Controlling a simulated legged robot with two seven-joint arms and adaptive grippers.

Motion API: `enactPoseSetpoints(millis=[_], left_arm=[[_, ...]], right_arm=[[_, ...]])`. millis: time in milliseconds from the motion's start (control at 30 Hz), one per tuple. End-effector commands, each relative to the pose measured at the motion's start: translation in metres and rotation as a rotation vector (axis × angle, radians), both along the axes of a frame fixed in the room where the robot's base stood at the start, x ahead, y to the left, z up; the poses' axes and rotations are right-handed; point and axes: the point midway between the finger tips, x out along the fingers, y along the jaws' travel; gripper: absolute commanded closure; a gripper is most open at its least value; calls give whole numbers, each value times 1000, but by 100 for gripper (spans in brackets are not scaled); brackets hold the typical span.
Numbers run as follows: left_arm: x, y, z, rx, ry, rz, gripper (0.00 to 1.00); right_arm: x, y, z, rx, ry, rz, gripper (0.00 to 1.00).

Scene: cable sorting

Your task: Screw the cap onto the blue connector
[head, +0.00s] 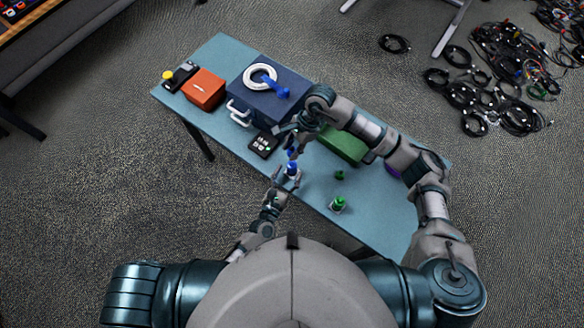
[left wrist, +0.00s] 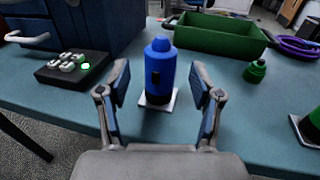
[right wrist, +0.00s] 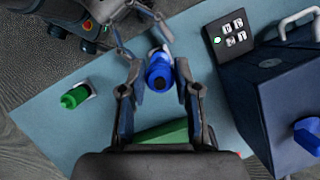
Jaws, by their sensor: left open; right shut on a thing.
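The blue connector (left wrist: 160,78) stands upright on a small white plate on the table. It is between the spread fingers of my left gripper (left wrist: 159,92), which is open with gaps on both sides. My right gripper (right wrist: 158,90) reaches in from above and is shut on the blue cap (right wrist: 159,74), though the contact is hard to see. In the head view both grippers meet at the blue connector (head: 292,169).
A green connector (head: 337,205) on a plate and a loose green cap (head: 340,174) are to the right. A green bin (head: 345,146) lies behind the right arm. A black button box (head: 263,144), navy case (head: 252,98) and orange box (head: 203,90) are to the left.

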Motion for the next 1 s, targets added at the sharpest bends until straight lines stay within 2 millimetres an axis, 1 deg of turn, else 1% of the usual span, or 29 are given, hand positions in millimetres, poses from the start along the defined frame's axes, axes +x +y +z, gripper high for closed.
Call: enactPoseSetpoints(millis=[33,100,233,333,600,633,667,700,767,800,867,900,1000], left_arm=[[8,-4,1,-1,-1,1,35],[16,-7,0,0,-1,0,35],[26,-11,0,0,-1,0,35],[29,-12,0,0,0,0,35],[30,-13,0,0,1,0,35],[30,-13,0,0,0,0,37],[30,-13,0,0,0,0,45],[30,-13,0,0,0,0,55],[30,-13,0,0,0,0,70],[30,-13,0,0,0,0,80],[30,-13,0,0,0,0,95],[30,-13,0,0,0,0,100],[30,-13,0,0,0,0,100]], right_arm=[[0,0,0,0,0,0,82],[0,0,0,0,0,0,82],[0,0,0,0,0,0,82],[0,0,0,0,0,0,82],[0,0,0,0,0,0,82],[0,0,0,0,0,0,82],[0,0,0,0,0,0,82],[0,0,0,0,0,0,82],[0,0,0,0,0,0,82],[0,0,0,0,0,0,82],[0,0,0,0,0,0,82],[0,0,0,0,0,0,82],[0,0,0,0,0,0,82]])
